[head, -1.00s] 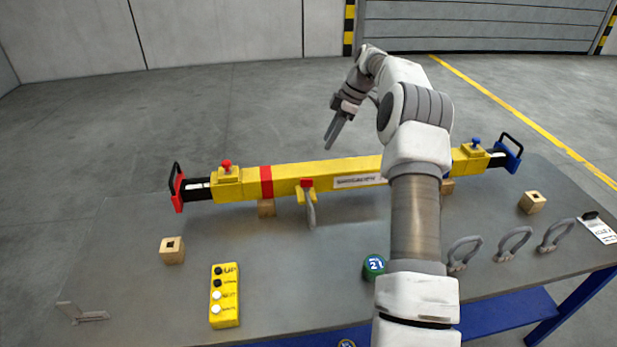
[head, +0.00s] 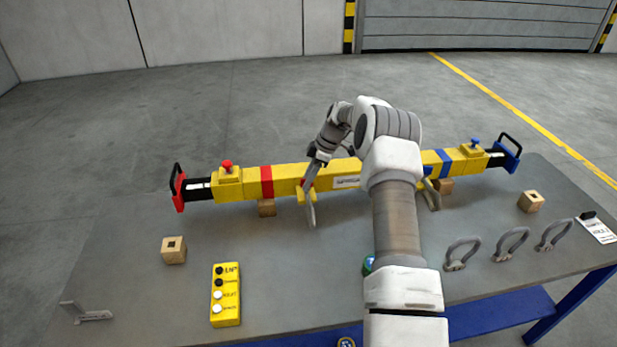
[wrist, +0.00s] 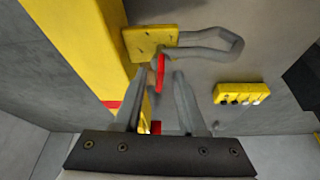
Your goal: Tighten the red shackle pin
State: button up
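The red shackle pin (wrist: 160,72) shows in the wrist view beside a yellow lug (wrist: 150,42) on the beam. A grey shackle (wrist: 212,42) hangs from this lug; it also shows in the head view (head: 311,208). My gripper (wrist: 158,82) is open, its two grey fingers pointing at the pin. The pin's red end appears between the fingertips, with a gap on each side; I cannot tell how deep it sits. In the head view my gripper (head: 309,176) is at the shackle's top and mostly hides the pin.
The yellow beam (head: 285,176) rests on wooden blocks on the grey table (head: 130,220). A yellow button box (head: 226,295) and loose wooden block (head: 174,250) lie front left. Several loose shackles (head: 510,243) lie at right. My arm hides part of the beam.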

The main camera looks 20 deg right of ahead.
grip_shut()
